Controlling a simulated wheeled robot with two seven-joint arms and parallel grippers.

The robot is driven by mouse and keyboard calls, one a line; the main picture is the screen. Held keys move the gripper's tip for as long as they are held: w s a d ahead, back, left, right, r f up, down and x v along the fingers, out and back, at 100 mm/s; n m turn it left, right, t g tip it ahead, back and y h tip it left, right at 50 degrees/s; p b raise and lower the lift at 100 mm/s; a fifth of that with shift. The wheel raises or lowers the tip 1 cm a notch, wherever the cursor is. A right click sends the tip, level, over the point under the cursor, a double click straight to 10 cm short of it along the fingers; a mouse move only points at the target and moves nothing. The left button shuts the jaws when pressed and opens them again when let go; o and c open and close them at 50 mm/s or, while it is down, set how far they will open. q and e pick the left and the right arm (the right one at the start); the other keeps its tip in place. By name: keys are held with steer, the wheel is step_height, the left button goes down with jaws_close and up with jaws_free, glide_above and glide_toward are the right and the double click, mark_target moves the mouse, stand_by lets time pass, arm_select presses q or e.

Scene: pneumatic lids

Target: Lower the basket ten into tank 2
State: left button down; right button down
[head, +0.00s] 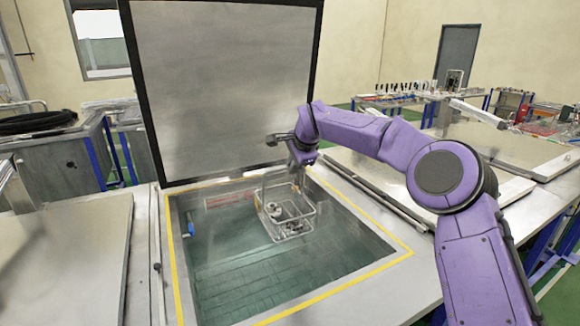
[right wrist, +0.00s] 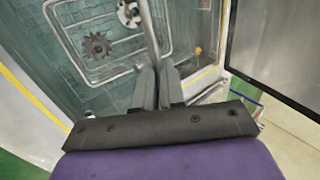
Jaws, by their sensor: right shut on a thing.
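My right gripper (head: 299,157) is shut on the handle of the wire basket (head: 292,224). The basket hangs over or in the open tank (head: 225,275), near its back middle, with metal parts inside. In the right wrist view, the closed fingers (right wrist: 157,85) hold the handle bar, and the basket's wire frame (right wrist: 62,38) lies below with a dark gear (right wrist: 97,45) in it. How deep the basket sits is hard to tell. The tank's lid (head: 230,85) stands raised behind the opening. My left gripper is not in view.
Yellow tape (head: 345,273) edges the tank opening. Closed lids flank it, one at the left (head: 65,255) and one at the right (head: 410,165). A blue object (head: 190,224) sits at the tank's left inner wall. Benches with parts (head: 410,97) stand at the back right.

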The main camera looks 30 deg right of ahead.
stand_by(0.4)
steer(key=shift+g, duration=0.4)
steer(key=f, duration=0.3)
steer(key=f+b, duration=0.1)
steer(key=f, duration=0.6)
steer(key=shift+s+a+f+b, duration=0.15)
steer(key=shift+s+b, duration=0.1)
steer(key=shift+b, duration=0.15)
step_height(320, 180, down, 7)
steer(key=b, duration=0.6)
steer(key=shift+f+b, duration=0.1)
steer(key=shift+b, duration=0.2)
step_height(320, 180, down, 10)
steer(key=b, duration=0.5)
steer(key=shift+f+b, duration=0.25)
steer(key=shift+b, duration=0.15)
steer(key=shift+f, duration=0.55)
